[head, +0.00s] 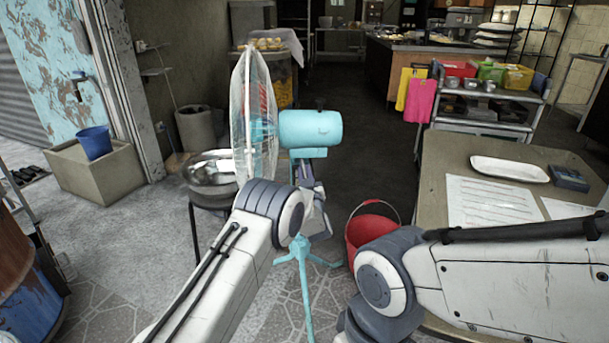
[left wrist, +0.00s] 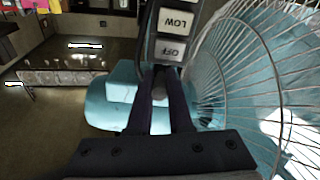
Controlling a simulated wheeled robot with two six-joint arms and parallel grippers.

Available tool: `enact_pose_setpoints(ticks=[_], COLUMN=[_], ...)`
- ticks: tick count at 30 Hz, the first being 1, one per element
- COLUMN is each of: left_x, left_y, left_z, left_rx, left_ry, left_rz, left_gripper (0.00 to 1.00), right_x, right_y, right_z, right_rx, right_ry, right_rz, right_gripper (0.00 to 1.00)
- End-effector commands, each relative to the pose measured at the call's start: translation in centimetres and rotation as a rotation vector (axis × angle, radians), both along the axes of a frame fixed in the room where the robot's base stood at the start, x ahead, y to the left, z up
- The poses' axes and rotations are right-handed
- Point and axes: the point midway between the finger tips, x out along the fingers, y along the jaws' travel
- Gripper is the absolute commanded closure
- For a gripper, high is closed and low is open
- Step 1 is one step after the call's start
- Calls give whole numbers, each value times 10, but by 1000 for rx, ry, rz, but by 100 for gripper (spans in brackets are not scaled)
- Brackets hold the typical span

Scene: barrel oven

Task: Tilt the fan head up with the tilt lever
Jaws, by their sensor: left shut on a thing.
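The fan has a teal motor head (head: 312,128) and a wire cage (head: 250,125) facing left in the head view. The head looks about level there. Its teal stand (head: 305,290) shows below my left arm. My left gripper (head: 306,172) is just below the motor head. In the left wrist view, my left gripper's dark fingers (left wrist: 160,78) are shut on a thin grey piece between them, which looks like the tilt lever (left wrist: 159,92). A panel with LOW and OFF buttons (left wrist: 172,35) is right beyond the fingertips. My right arm is at the right; its gripper is out of view.
A red bucket (head: 366,226) stands on the floor between my arms. A table (head: 450,160) with a white tray (head: 510,169) is at the right. A metal bowl (head: 211,172) on a stand is left of the fan. Open floor lies beyond the fan.

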Motion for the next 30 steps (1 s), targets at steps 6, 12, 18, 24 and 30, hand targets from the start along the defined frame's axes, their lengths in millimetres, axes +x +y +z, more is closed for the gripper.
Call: enact_pose_setpoints(ticks=[6,12,18,24,30], left_x=[0,0,-12,-46,-82], left_y=[0,0,-4,-11,-18], left_z=[0,0,-1,-5,-9], left_rx=[0,0,-1,2,2], left_ry=[1,1,4,5,3], left_rz=[1,0,-2,-3,-1], left_gripper=[52,52,52,52,52], right_x=[0,0,0,0,0], right_y=[0,0,0,0,0], right_z=[0,0,4,12,17], right_rx=[0,0,0,0,0], right_ry=[0,0,0,0,0], right_rz=[0,0,0,0,0], right_gripper=[32,32,32,32,32])
